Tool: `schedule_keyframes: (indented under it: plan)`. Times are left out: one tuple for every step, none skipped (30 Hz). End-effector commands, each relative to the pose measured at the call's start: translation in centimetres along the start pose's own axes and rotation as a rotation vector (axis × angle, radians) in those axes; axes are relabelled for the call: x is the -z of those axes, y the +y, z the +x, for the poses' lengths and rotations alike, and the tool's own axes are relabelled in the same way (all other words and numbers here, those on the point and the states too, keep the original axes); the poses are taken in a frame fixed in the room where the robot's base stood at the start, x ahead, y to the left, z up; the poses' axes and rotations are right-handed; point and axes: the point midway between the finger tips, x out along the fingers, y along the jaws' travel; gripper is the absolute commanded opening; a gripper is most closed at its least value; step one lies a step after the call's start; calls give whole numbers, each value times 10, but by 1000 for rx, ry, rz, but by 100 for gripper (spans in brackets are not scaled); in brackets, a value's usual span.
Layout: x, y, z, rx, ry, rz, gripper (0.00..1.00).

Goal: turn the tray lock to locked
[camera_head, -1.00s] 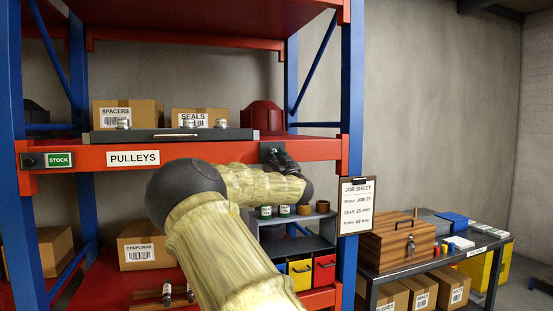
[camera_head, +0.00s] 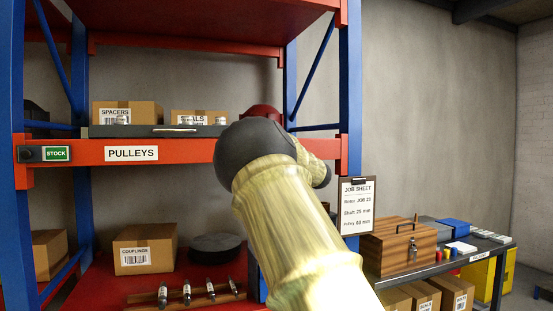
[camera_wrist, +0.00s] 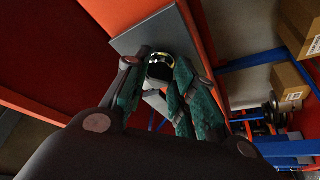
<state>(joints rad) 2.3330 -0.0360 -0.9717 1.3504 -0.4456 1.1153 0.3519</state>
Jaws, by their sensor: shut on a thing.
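I cannot tell the lock's turned position. In the head view my arm hides the gripper and the lock. The dark grey tray (camera_head: 160,131) lies on the shelf above the PULLEYS label (camera_head: 131,154).
Boxes of spacers (camera_head: 128,110) and seals (camera_head: 199,117) stand behind the tray. The job sheet (camera_head: 357,206) hangs on the right blue post. A side bench (camera_head: 440,262) with a wooden chest (camera_head: 400,243) stands at right. Shafts on a wooden rack (camera_head: 187,298) lie below.

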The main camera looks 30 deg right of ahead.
Motion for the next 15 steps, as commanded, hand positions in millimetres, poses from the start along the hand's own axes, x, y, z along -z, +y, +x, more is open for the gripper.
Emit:
schedule_keyframes:
  plan:
    - [-2, 0, -1, 16, -1, -41, 2]
    - [-2, 1, -1, 27, -1, -67, 2]
    - [-2, 1, -1, 42, -1, -102, 2]
    - [-2, 1, -1, 53, -1, -129, 2]
    - [-2, 1, -1, 64, -1, -155, 2]
    - [-2, 2, -1, 78, -2, -191, 2]
    - [-2, 2, -1, 90, -2, -217, 2]
    - [-2, 2, -1, 100, -2, -244, 2]
    - [-1, 2, 0, 116, -2, -279, 2]
    - [-1, 3, 0, 126, -2, -305, 2]
    - [-1, 3, 0, 138, -2, -330, 2]
    - [-1, 3, 0, 151, -2, -364, 2]
    - [-1, 3, 0, 162, -2, -389, 2]
    - [-1, 4, 0, 172, -2, -414, 2]
    - [-1, 4, 0, 186, -2, -446, 2]
